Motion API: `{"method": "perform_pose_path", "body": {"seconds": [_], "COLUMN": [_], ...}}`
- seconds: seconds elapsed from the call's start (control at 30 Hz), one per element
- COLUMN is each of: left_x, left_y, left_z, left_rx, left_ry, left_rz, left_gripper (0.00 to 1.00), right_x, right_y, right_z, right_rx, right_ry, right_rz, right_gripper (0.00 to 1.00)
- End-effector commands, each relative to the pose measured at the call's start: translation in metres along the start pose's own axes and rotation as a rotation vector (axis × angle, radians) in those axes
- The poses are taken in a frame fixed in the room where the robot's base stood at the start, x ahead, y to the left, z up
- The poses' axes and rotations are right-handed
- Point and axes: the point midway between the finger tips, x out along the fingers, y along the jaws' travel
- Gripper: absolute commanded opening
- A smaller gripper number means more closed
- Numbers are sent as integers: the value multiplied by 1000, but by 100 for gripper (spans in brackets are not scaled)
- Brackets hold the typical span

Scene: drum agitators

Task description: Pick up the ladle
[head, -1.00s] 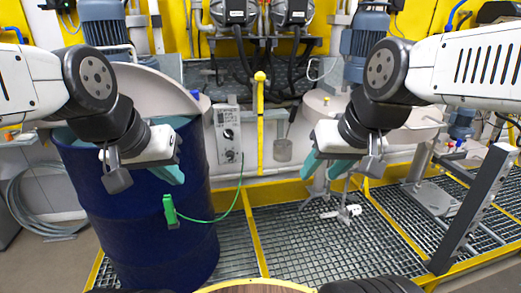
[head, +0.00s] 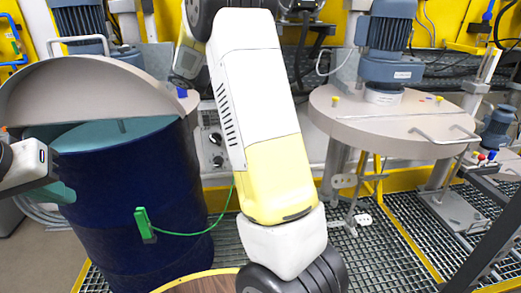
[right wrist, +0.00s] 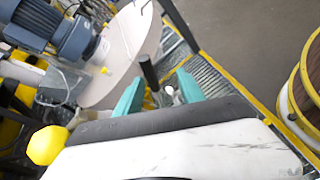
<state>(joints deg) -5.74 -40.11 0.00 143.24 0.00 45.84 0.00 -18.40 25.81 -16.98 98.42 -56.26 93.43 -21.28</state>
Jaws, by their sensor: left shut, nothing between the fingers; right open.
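The ladle's grey cup, seen hanging at the back in the earlier head view, is hidden now behind my right arm. In the right wrist view a short dark rod (right wrist: 148,72) shows close to the fingertips; it may be the ladle's handle, but I cannot tell for sure. My right gripper (right wrist: 160,78) is open, its teal fingers spread around the rod's lower end in the picture; no grip shows. In the head view that gripper is hidden. My left gripper (head: 64,193) is shut and empty at the left edge, beside the blue drum.
The blue drum (head: 130,215) with a tilted lid (head: 90,95) stands left, a green clamp (head: 144,224) and cable on it. A round lid (head: 385,125) with a blue motor (head: 388,40) is at right.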

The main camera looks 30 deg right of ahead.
Motion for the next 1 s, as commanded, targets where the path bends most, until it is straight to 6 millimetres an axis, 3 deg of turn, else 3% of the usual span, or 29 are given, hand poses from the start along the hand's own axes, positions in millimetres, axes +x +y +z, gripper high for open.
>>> {"method": "perform_pose_path", "body": {"seconds": [0.23,0.5,0.77,1.0], "left_x": [0,0,0,0], "left_y": [0,0,0,0], "left_z": [0,0,0,0], "left_rx": [0,0,0,0], "left_ry": [0,0,0,0], "left_rz": [0,0,0,0], "left_gripper": [0,0,0,0], "right_x": [0,45,66,101], "right_y": [17,20,21,25], "right_z": [-4,0,1,-1], "right_rx": [-29,-29,-29,-28], "right_ry": [-111,-113,-111,-112], "right_rz": [62,61,61,60], "right_gripper": [46,46,46,46]}}
